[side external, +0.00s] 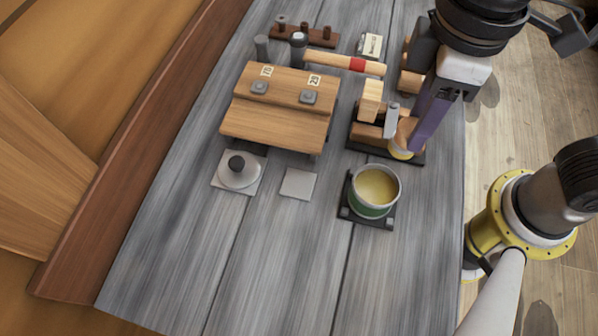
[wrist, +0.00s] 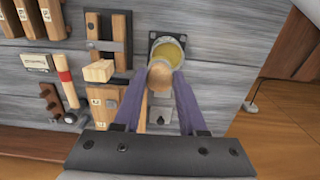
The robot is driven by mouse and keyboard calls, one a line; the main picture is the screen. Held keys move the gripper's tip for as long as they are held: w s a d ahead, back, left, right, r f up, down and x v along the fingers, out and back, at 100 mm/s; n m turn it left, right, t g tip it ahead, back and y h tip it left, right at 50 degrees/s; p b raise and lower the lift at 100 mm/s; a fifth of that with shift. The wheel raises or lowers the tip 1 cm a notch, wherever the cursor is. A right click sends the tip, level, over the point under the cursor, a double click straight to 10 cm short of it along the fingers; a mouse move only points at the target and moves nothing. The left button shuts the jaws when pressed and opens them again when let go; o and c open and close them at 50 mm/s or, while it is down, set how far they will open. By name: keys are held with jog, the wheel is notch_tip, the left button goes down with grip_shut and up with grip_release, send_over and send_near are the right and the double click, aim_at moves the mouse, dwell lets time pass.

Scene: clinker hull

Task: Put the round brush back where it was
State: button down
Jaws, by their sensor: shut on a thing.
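My gripper (side external: 420,132) is shut on the round brush (side external: 403,138), which has a rounded wooden body and a yellow lower end. It hangs beside the black tray of wooden blocks; whether it touches the tray is not clear. In the wrist view, the brush's rounded wooden part (wrist: 160,74) sits between the purple fingers of my gripper (wrist: 157,82). The green pot (side external: 371,208) of yellow stuff stands on a black base in front of the tray. In the wrist view the pot (wrist: 172,48) shows just beyond the brush, partly hidden by it.
The black tray (side external: 410,157) is close to my gripper. A stepped plank assembly (side external: 277,126) stands left, with a red-banded mallet (side external: 357,64) behind it. A white square plate (side external: 298,184) is bare; another holds a knobbed grey disc (side external: 238,173). The front boards are clear.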

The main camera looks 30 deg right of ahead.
jog(key=shift+w+a+f, duration=1.35)
jog(key=shift+a+f, duration=0.5)
jog(key=shift+f, duration=0.3)
jog(key=shift+w+a+f, duration=1.3)
jog(key=shift+a+f, duration=0.5)
jog(key=shift+f, duration=0.35)
jog(key=shift+w+a+f, duration=1.35)
jog(key=shift+a+f, duration=0.5)
jog(key=shift+f, duration=0.3)
jog(key=shift+f, duration=0.15)
jog(key=shift+c, duration=2.3)
grip_release()
notch_tip(320, 180, up, 12)
jog(key=shift+r, duration=0.2)
